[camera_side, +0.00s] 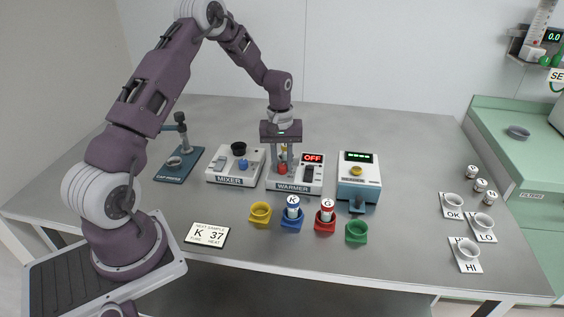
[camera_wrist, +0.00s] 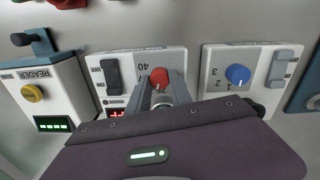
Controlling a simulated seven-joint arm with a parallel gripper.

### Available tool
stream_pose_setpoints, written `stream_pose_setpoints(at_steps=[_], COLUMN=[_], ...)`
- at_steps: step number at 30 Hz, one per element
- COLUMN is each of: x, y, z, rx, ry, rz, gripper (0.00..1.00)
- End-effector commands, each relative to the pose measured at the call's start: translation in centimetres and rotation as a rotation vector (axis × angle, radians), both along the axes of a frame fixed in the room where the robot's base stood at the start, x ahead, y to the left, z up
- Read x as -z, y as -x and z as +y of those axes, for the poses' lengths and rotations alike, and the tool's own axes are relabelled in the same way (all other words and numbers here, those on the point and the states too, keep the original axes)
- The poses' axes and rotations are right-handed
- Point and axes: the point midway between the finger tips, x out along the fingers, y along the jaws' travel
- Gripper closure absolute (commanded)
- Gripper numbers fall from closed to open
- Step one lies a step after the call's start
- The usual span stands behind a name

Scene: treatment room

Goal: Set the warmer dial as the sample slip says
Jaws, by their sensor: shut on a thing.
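The warmer (camera_side: 296,182) is a white box with a display reading OFF (camera_side: 312,158) and a dark switch (camera_side: 309,173). Its red dial (camera_wrist: 159,76) shows in the wrist view between my fingertips, with the mark 40 near it; other marks are partly hidden. My gripper (camera_side: 283,160) points down over the warmer and is shut on the red dial. The sample slip (camera_side: 207,234) lies at the front left of the table and reads "NEXT SAMPLE", K, 37, with TUBE and HEAT below.
The mixer (camera_side: 235,165), with a blue dial (camera_wrist: 237,75), stands left of the warmer. The reader (camera_side: 358,178) stands to its right. Yellow, blue, red and green holders (camera_side: 356,232) stand in front; capped tubes K (camera_side: 293,207) and another occupy two. Label cards (camera_side: 467,255) lie at right.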

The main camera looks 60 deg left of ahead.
Motion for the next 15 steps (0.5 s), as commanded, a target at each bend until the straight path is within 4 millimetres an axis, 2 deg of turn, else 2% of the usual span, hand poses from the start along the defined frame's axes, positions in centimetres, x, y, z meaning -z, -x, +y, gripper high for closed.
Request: stream_pose_setpoints(at_steps=[15], x=[-0.07], y=[-0.14], z=[-0.04], rx=[0.489], ry=[0.0], rz=[-0.001], gripper=[1.0])
